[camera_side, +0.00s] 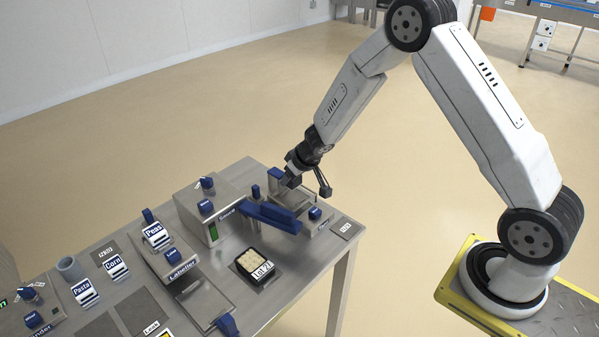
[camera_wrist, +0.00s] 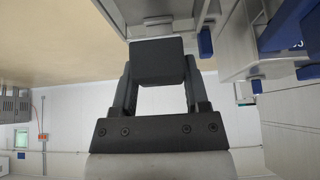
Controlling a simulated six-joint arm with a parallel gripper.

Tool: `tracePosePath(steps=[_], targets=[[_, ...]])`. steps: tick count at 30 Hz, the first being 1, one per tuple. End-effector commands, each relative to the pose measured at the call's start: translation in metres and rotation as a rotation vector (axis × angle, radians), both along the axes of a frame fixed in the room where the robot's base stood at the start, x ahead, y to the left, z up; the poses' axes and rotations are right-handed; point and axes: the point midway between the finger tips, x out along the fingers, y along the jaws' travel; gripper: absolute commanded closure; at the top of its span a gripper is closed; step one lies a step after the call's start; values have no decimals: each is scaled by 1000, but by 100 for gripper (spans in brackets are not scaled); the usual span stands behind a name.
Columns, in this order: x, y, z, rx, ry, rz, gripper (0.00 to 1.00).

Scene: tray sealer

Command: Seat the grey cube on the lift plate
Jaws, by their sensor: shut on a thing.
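A dark grey cube (camera_wrist: 158,60) is between the fingertips of my gripper (camera_wrist: 160,78) in the wrist view, with a finger against each side. In the side view my gripper (camera_side: 307,180) points down over the back right of the steel table and is shut on the cube (camera_side: 291,181). Below it is a small steel station with blue parts, where a flat grey plate (camera_side: 292,197) partly shows; I take this for the lift plate. The cube and gripper partly hide it. I cannot tell whether the cube touches the plate.
A blue bar (camera_side: 270,216) lies across the station's front left. A steel box (camera_side: 210,208) stands to its left. A black tray of pale food (camera_side: 259,265) sits in front. Labelled rolls, the labeller (camera_side: 180,262) and knobs fill the left. Open floor lies behind the table.

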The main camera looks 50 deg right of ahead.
Motion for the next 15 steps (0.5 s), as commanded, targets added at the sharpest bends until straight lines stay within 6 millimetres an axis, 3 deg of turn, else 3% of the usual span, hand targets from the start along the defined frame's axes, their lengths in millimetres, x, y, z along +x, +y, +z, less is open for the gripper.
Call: tracePosePath(steps=[15], targets=[[1,0,-13,0,-2,-1,100]])
